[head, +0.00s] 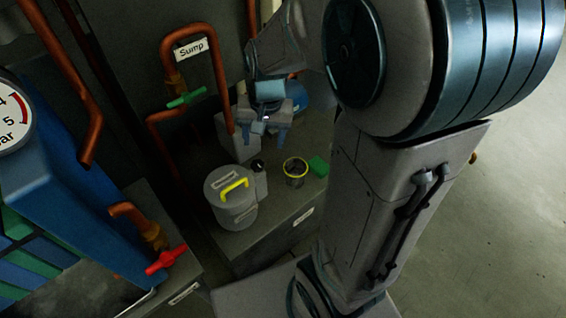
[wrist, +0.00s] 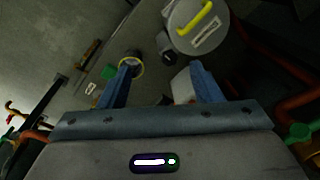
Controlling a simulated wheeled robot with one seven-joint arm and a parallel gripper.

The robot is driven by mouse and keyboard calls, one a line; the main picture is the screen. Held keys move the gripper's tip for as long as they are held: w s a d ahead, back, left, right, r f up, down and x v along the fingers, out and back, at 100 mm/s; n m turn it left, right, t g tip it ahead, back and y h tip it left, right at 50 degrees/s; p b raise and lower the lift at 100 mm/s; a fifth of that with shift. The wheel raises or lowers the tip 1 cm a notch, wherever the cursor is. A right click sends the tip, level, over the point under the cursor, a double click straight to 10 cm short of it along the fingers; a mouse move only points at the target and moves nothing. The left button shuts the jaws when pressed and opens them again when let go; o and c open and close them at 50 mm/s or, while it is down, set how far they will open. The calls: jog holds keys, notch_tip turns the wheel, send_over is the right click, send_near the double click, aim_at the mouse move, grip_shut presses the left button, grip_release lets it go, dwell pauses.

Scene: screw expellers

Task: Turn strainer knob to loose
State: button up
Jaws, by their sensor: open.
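I cannot pick out the strainer knob for certain. A round grey canister (head: 229,212) stands on the low grey bench, with a yellow bar handle (head: 234,187) across its lid and labels too small to read. The canister (wrist: 183,42) and its yellow handle (wrist: 195,20) also show at the top of the wrist view. My gripper (head: 264,137) is open and empty, behind the canister and above the back part of the bench. In the wrist view my gripper (wrist: 162,68) shows its two blue fingers spread apart.
A white container (head: 236,138) is close to my gripper. Copper pipes with a green valve handle (head: 186,98) rise at the back left. A red valve (head: 166,259) is front left.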

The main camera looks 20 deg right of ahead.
jog(key=s+r+n+t+b, duration=0.1)
jog(key=s+n, duration=0.3)
jog(key=s, duration=0.6)
jog(key=shift+d+r+n+h, duration=0.3)
jog(key=shift+r, duration=0.3)
jog(key=shift+s, duration=0.1)
notch_tip(320, 180, up, 17)
jog(key=t+p, duration=0.1)
jog(key=p, duration=1.3)
jog(key=shift+s+a+f+p, duration=0.15)
jog(key=shift+s+a+p, duration=0.05)
jog(key=shift+s+p, duration=0.1)
